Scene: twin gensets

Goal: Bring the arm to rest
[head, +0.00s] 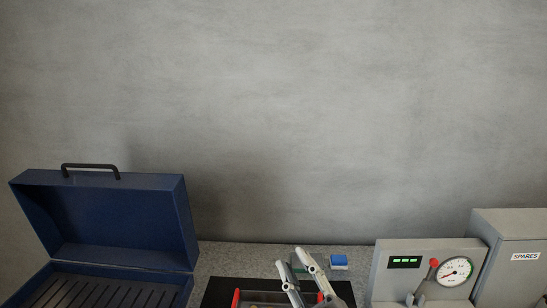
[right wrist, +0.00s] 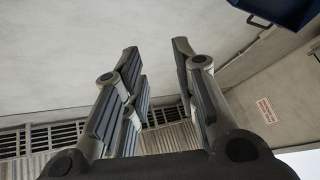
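My right gripper (head: 296,258) shows at the bottom middle of the head view, its fingers pointing up in front of the counter. In the right wrist view its two padded fingers (right wrist: 156,52) stand well apart with nothing between them, so it is open and empty. Most of the right arm lies below the head picture. My left gripper and left arm do not show in either view.
A blue lidded box (head: 110,215) stands open at the left. A grey gauge panel (head: 386,282) with a red-knobbed lever (head: 434,263) and a SPARES cabinet (head: 515,275) stand at the right. A small blue-topped block (head: 339,260) sits behind the gripper. The wall above is clear.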

